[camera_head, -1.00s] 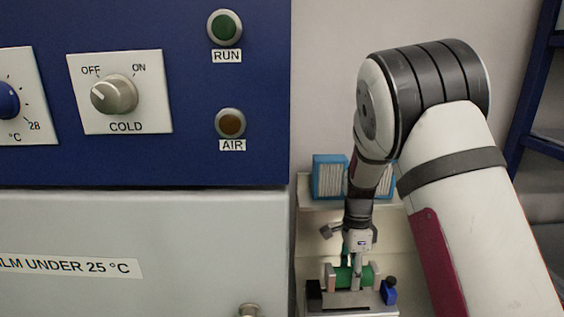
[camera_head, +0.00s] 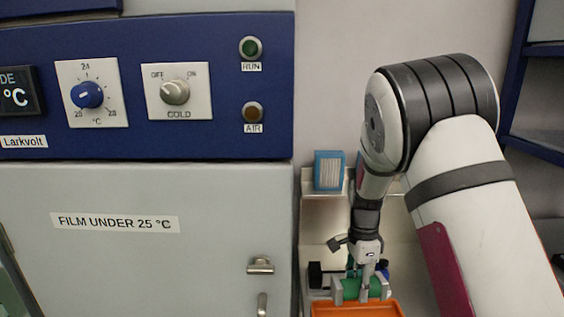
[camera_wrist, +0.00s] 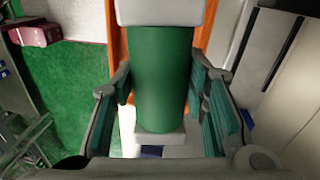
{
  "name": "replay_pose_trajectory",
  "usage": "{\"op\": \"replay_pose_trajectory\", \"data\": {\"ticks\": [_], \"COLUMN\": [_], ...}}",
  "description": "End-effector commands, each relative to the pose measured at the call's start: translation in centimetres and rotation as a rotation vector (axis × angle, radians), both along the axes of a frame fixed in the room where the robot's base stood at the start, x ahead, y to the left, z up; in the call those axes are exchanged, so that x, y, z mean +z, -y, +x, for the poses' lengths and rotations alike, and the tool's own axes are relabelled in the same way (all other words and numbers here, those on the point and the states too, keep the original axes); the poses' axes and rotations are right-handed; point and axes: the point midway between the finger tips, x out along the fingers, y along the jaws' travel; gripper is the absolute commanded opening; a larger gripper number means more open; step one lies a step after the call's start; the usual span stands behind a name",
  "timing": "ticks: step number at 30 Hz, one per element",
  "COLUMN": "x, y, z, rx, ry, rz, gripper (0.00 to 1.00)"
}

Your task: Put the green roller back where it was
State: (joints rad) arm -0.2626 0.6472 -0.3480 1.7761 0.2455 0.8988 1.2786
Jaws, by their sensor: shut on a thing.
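The green roller (camera_head: 350,288) has pale grey ends and lies level in my gripper (camera_head: 365,284), low at the bottom of the head view. In the wrist view the roller (camera_wrist: 162,80) stands between the two teal-padded fingers of my gripper (camera_wrist: 163,100), which is shut on it. An orange tray (camera_head: 355,309) shows just in front of and below the roller in the head view. Behind the roller are a black block (camera_head: 315,275) and a blue part, partly hidden. I cannot tell whether the roller touches anything below it.
A large blue and grey machine (camera_head: 150,240) with knobs and a door handle (camera_head: 260,265) fills the left side. A blue-framed filter (camera_head: 329,171) stands on the ledge behind. In the wrist view a green surface (camera_wrist: 75,90) and a dark red box (camera_wrist: 40,33) lie left.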

Motion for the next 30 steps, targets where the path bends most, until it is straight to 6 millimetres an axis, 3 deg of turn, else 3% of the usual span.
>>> {"op": "replay_pose_trajectory", "data": {"ticks": [13, 24, 30], "x": [-0.9, -2.4, -2.9], "y": [0.3, 0.3, 0.2], "z": [1.1, 3.2, 4.1], "rx": [0.406, 1.119, 1.385], "ry": [0.017, 0.014, 0.002], "rz": [0.005, 0.002, -0.004], "gripper": [0.00, 0.00, 0.00]}}
